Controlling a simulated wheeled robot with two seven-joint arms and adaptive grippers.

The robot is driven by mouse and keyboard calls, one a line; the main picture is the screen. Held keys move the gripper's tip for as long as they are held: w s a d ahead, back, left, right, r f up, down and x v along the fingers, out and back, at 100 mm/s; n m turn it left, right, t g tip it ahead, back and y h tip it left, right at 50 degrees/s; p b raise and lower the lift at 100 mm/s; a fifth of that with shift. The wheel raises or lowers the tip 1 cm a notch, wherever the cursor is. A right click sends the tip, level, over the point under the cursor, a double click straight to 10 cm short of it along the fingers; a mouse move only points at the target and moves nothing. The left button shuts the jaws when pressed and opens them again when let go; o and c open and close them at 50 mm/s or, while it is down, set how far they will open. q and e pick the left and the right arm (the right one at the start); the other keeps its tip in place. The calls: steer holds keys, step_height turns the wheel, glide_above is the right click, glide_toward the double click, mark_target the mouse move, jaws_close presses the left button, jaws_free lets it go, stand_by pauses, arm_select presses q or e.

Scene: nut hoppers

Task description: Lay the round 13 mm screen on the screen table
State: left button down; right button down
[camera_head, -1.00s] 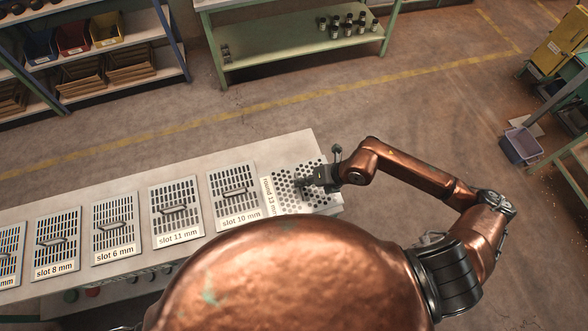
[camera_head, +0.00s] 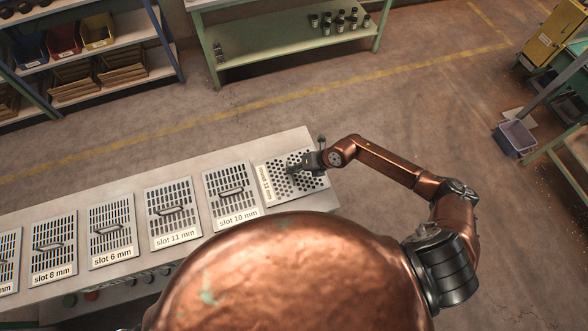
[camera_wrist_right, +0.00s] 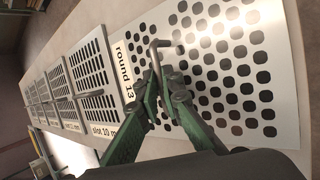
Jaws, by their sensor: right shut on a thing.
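The round 13 mm screen (camera_head: 268,186) is a pale square plate with round holes, at the right end of the long pale table (camera_head: 160,180). Its label runs along its left edge. It fills much of the right wrist view (camera_wrist_right: 252,90). My right gripper (camera_head: 297,167) is shut on the screen's small bar handle, which shows between the fingertips in the right wrist view (camera_wrist_right: 157,52). The plate looks about level with the tabletop; I cannot tell whether it touches. My left gripper is not in view.
Slotted screens lie in a row to the left, the nearest being slot 10 mm (camera_head: 232,192), then slot 11 mm (camera_head: 173,212). A green shelf table (camera_head: 290,50) with small dark jars stands behind. A grey-violet bin (camera_head: 517,139) is on the floor at right.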

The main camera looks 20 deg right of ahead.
steer(key=c, duration=2.1)
jaws_free()
steer(key=shift+s+f, duration=0.1)
steer(key=v, duration=1.2)
steer(key=shift+b, duration=0.3)
